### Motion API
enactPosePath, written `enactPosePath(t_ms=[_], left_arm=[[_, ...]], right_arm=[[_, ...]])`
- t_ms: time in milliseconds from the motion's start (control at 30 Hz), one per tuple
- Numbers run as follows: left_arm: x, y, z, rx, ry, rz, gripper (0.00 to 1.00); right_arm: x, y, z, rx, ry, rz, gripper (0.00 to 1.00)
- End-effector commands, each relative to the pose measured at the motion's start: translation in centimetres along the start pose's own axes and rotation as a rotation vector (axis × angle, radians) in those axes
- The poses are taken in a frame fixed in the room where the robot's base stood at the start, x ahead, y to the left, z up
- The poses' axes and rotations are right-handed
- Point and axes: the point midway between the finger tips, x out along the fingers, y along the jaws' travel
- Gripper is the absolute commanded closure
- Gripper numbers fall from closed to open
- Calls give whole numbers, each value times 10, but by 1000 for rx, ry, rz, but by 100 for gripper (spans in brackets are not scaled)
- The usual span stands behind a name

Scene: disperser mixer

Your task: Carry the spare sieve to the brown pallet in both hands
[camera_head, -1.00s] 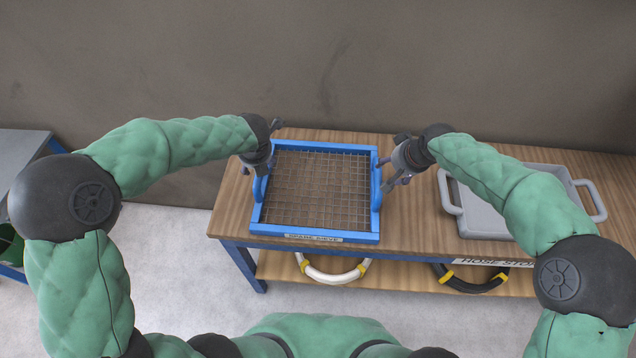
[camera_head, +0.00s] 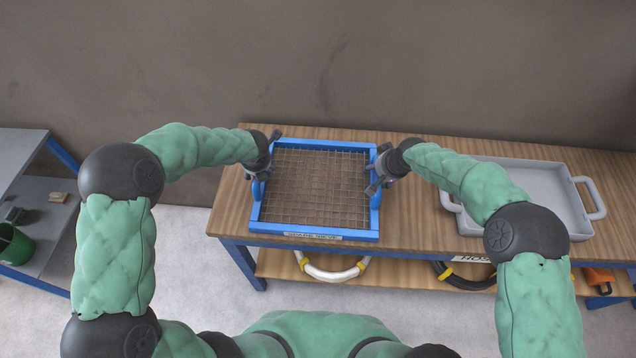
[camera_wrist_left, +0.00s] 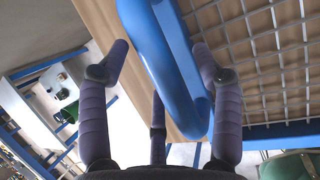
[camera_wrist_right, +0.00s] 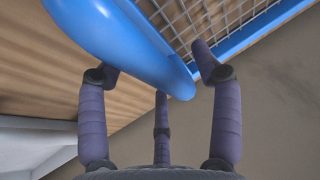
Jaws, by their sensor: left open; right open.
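The spare sieve, a blue square frame (camera_head: 318,237) with a wire mesh (camera_head: 315,190), lies on the wooden bench top. It has a blue loop handle on its left and right sides. My left gripper (camera_head: 262,180) is at the left handle. In the left wrist view its open fingers stand on either side of that handle (camera_wrist_left: 165,65). My right gripper (camera_head: 376,182) is at the right handle. In the right wrist view its open fingers stand around that handle (camera_wrist_right: 125,40). I cannot tell whether any finger touches. No brown pallet shows.
A grey tray (camera_head: 520,165) with side handles sits on the bench to the right. Hoses, one white (camera_head: 332,273) and one black (camera_head: 465,280), lie on the shelf below. A grey side table (camera_head: 40,215) with a green bucket (camera_head: 14,245) stands at the left.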

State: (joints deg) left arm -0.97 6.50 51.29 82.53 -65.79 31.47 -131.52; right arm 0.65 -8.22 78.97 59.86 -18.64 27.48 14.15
Motion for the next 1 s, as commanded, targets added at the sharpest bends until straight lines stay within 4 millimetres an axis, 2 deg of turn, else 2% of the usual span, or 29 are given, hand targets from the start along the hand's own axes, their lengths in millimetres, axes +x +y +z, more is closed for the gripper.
enactPosePath(t_ms=[267, 367, 500, 533, 1000], left_arm=[[1, 0, 0, 0, 0, 0, 35], [1, 0, 0, 0, 0, 0, 57], [1, 0, 0, 0, 0, 0, 97], [1, 0, 0, 1, 0, 0, 100], [-3, 1, 4, -1, -6, 0, 100]], right_arm=[[1, 0, 0, 0, 1, 0, 35], [1, 0, 0, 0, 1, 0, 57], [1, 0, 0, 0, 1, 0, 97], [1, 0, 0, 0, 0, 0, 100], [-4, 0, -4, -1, 8, 0, 100]])
